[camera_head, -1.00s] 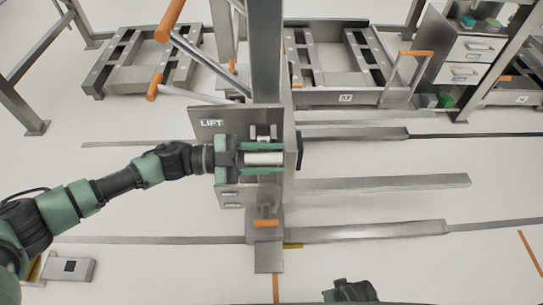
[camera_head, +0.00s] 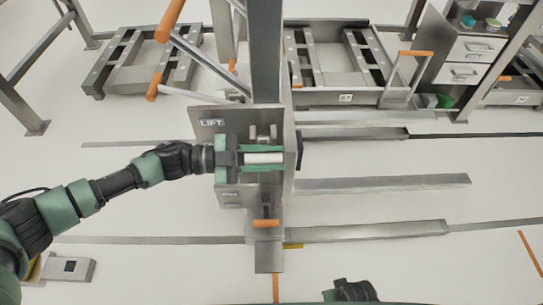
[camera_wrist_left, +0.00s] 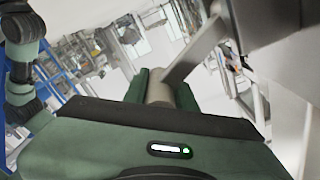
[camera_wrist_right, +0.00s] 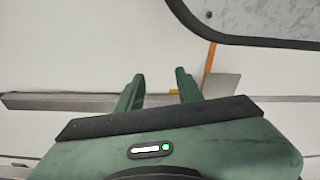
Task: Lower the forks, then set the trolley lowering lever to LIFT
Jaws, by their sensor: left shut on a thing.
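The lowering lever's pale cylindrical handle (camera_head: 264,158) lies across the front of the trolley's grey control plate (camera_head: 207,140). My left gripper (camera_head: 281,158) is shut on it, with a green finger above and one below. The handle and its grey arm also show in the left wrist view (camera_wrist_left: 159,88). The LIFT label (camera_head: 211,123) is at the plate's upper left, above the handle. A smaller label (camera_head: 230,194) is lower down, too small to read. Long grey bars (camera_head: 385,184) reach right from the column; I cannot tell their height. My right gripper (camera_wrist_right: 160,88) is open and empty.
An orange-tipped pedal-like part (camera_head: 265,223) is at the column's foot. Metal frames (camera_head: 345,96) stand behind, and a drawer cabinet (camera_head: 470,50) is at the upper right. A small grey block (camera_head: 68,268) is at the lower left.

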